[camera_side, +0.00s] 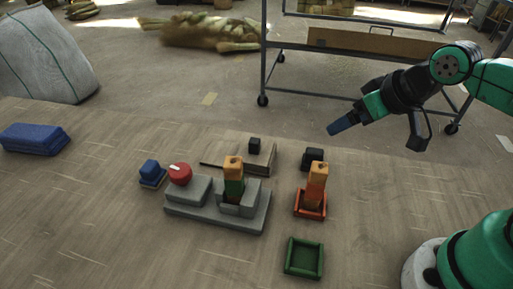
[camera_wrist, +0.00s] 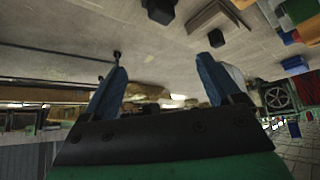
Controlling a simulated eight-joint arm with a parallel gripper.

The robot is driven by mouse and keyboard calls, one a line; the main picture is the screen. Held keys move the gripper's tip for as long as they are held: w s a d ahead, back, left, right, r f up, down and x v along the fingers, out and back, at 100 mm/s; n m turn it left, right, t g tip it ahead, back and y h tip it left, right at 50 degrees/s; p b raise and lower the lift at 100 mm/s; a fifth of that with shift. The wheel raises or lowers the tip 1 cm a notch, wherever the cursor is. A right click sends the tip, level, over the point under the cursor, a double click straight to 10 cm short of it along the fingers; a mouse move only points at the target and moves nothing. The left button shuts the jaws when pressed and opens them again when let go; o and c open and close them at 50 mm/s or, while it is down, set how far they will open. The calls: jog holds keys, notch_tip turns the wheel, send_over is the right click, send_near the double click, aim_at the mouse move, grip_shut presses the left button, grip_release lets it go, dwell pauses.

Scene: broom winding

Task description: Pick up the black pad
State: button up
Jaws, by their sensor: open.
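Two small black pieces stand on the table, and I cannot tell for sure which is the black pad. One black block (camera_side: 313,158) sits behind the orange tray. The other, a smaller black cube (camera_side: 254,144), is at the rear of a thin board. Two dark pieces also show at the top of the wrist view, one large (camera_wrist: 160,11) and one small (camera_wrist: 216,38). My gripper (camera_side: 335,130) is raised to the right of and behind both pieces, apart from them. Its blue fingers (camera_wrist: 163,72) are spread with nothing between them.
An orange tray (camera_side: 300,207) holds an upright orange block (camera_side: 317,181). A grey fixture (camera_side: 220,216) with a red knob (camera_side: 180,173) stands left of it. A green tray (camera_side: 290,270) is in front. Blue blocks (camera_side: 150,170) and a blue stack (camera_side: 33,140) lie further left.

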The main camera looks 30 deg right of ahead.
jog(key=shift+c, duration=0.2)
jog(key=shift+c, duration=0.8)
jog(key=m+g+y, duration=0.3)
jog(key=m+g, duration=0.1)
jog(key=m, duration=2.2)
send_over(316, 151)
jog(key=s+d, duration=0.1)
jog(key=f, duration=0.6)
jog(key=shift+s+d+f, duration=0.2)
jog(key=shift+f, duration=0.15)
jog(key=shift+w+a+f+m, duration=0.1)
jog(key=shift+f+m, duration=0.3)
jog(key=shift+m, duration=0.1)
jog(key=shift+x, duration=2.5)
